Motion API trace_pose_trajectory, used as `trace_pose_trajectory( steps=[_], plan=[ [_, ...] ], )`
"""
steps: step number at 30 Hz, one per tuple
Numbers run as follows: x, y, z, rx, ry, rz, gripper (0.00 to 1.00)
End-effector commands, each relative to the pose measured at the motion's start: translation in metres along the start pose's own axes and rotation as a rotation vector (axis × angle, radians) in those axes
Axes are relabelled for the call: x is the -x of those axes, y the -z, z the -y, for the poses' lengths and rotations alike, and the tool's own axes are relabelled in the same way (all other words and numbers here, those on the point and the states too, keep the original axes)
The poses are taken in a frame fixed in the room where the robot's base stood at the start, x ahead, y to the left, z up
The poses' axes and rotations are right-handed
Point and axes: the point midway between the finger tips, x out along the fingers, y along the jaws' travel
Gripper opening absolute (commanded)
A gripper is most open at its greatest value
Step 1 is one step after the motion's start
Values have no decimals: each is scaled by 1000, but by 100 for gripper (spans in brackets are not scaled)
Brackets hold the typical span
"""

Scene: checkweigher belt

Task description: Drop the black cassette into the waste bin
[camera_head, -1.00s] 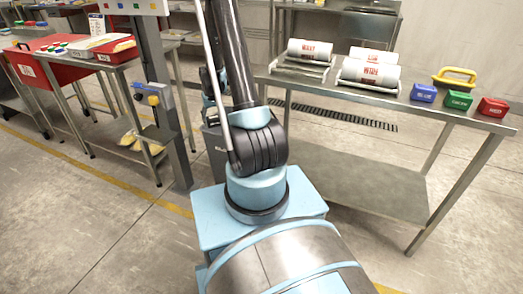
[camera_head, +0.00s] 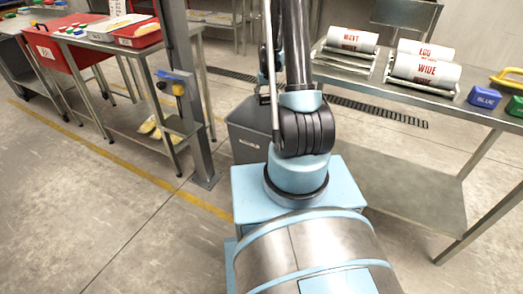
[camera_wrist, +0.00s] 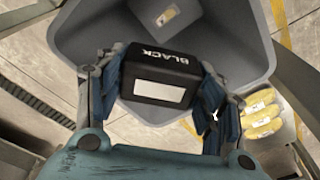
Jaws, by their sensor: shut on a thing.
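The black cassette (camera_wrist: 158,80) shows in the wrist view, with "BLACK" printed in white and a blank white panel. My gripper (camera_wrist: 160,84) is shut on it, with one blue-padded finger on each side. The grey waste bin (camera_wrist: 85,30) lies open below the cassette in the wrist view. The cassette hides part of the bin's inside. A small yellowish item (camera_wrist: 166,13) shows within the bin's outline. In the head view the bin (camera_head: 246,143) stands on the floor behind my arm, partly hidden. My gripper and the cassette are hidden in the head view.
A steel table (camera_head: 440,102) at right holds white printed rolls (camera_head: 425,70), a blue block (camera_head: 484,97) and a green block (camera_head: 515,106). A grey post (camera_head: 190,95) stands left of the bin. Yellow packages (camera_wrist: 262,115) lie beside the bin in the wrist view. The left floor is clear.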

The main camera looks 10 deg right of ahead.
Motion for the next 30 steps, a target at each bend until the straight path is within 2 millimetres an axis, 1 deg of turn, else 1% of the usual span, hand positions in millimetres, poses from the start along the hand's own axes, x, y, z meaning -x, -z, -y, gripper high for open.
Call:
trace_pose_trajectory(
  steps=[7, 10, 14, 17, 24, 30],
  plan=[
    [8, 26, -4, 244, 29, 2, 36],
    [11, 33, -5, 315, 39, 1, 36],
    [10, 37, -5, 358, 43, 0, 36],
    [3, 36, -5, 361, 43, 0, 36],
    [-22, 33, -5, 360, 43, -1, 36],
    [-39, 31, -5, 359, 43, -1, 36]
  ],
)
